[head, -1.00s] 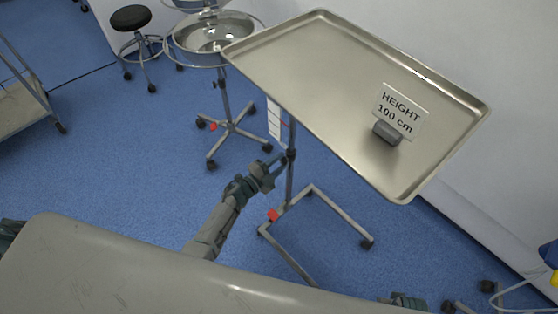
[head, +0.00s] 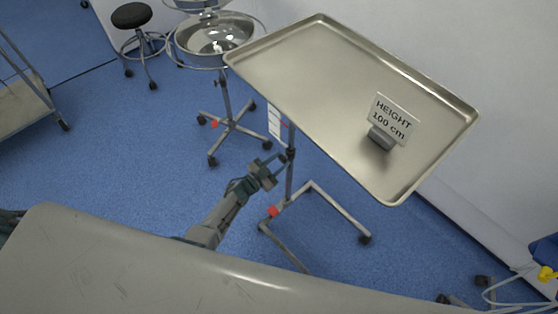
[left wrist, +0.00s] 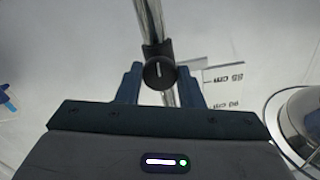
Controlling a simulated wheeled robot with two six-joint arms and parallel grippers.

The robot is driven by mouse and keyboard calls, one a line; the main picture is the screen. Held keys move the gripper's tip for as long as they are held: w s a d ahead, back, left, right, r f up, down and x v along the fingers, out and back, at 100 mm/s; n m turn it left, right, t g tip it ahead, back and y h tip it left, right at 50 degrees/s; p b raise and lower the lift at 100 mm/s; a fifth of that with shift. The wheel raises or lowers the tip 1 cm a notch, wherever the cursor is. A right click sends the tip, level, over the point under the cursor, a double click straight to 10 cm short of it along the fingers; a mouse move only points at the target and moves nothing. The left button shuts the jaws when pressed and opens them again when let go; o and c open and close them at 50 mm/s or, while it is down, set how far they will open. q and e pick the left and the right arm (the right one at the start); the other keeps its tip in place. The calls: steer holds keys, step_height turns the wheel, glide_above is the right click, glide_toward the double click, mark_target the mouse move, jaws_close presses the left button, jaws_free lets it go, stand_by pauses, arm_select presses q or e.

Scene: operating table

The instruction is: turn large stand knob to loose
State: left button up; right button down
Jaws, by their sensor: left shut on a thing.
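The large stand knob is a round black knob with a white line, pointing nearly straight up, in the left wrist view (left wrist: 159,73). It sits on a black collar on the stand's metal pole (head: 290,180), under the tray (head: 330,80). My left gripper (head: 280,158) reaches the pole from the left, and its fingers lie on either side of the knob, shut on it. In the head view the knob is small and partly hidden by the fingers. My right gripper is not in view.
A sign reading "HEIGHT 100 cm" (head: 393,120) stands on the tray. A white height scale (head: 274,120) hangs behind the pole. A basin stand (head: 215,35) is behind, left. A grey padded surface (head: 200,280) fills the front. Blue floor is clear left of my arm.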

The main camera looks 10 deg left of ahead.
arm_select(q)
steer(key=shift+n, duration=0.4)
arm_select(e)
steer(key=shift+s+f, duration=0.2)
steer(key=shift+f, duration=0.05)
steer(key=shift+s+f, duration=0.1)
arm_select(q)
steer(key=o, duration=1)
steer(key=shift+c, duration=0.2)
steer(key=shift+s, duration=0.1)
